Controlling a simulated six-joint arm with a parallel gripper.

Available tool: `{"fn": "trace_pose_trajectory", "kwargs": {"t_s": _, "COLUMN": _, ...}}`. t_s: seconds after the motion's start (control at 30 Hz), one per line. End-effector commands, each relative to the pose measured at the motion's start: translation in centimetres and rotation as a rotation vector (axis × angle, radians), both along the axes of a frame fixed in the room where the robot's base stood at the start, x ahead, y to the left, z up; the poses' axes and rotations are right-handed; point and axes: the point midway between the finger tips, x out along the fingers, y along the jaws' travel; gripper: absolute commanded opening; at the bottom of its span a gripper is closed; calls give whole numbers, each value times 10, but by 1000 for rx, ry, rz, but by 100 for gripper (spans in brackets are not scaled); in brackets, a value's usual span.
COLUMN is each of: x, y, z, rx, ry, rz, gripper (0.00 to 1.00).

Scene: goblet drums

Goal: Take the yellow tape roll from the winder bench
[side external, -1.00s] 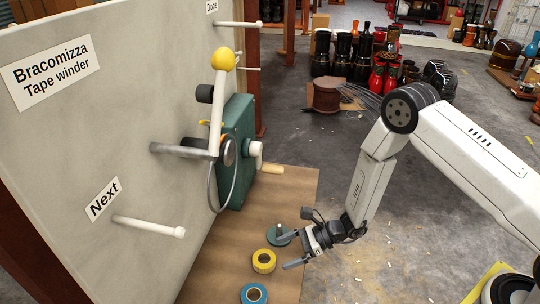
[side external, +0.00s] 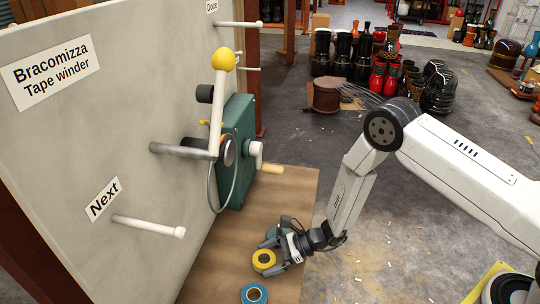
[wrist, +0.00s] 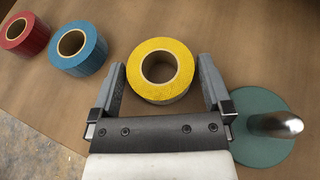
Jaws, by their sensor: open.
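The yellow tape roll (side external: 264,261) lies flat on the brown bench top (side external: 228,276). In the wrist view the yellow roll (wrist: 160,69) sits between the two open fingers of my gripper (wrist: 161,86), with its hole facing up. A small gap shows on either side of the roll, and the far part of it reaches past the fingertips. In the side view my gripper (side external: 275,254) is low over the bench at the roll and partly covers it.
A blue tape roll (wrist: 78,51) and a red one (wrist: 27,37) lie to the left in the wrist view. A green disc with a metal knob (wrist: 262,130) is close by the right finger. The winder panel (side external: 120,120) with its pegs and green machine (side external: 236,140) rises beside the bench.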

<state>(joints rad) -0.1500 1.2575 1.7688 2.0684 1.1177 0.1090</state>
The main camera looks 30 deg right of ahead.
Motion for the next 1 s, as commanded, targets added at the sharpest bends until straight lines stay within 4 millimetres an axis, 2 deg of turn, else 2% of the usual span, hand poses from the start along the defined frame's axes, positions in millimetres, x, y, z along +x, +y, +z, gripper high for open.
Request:
{"fn": "trace_pose_trajectory", "kwargs": {"t_s": 0.23, "x": 0, "y": 0, "z": 0, "rx": 0, "ry": 0, "rz": 0, "gripper": 100}}
{"fn": "trace_pose_trajectory", "kwargs": {"t_s": 0.27, "x": 0, "y": 0, "z": 0, "rx": 0, "ry": 0, "rz": 0, "gripper": 97}}
{"fn": "trace_pose_trajectory", "kwargs": {"t_s": 0.5, "x": 0, "y": 0, "z": 0, "rx": 0, "ry": 0, "rz": 0, "gripper": 21}}
{"fn": "trace_pose_trajectory", "kwargs": {"t_s": 1.0, "x": 0, "y": 0, "z": 8, "rx": 1, "ry": -2, "rz": 0, "gripper": 21}}
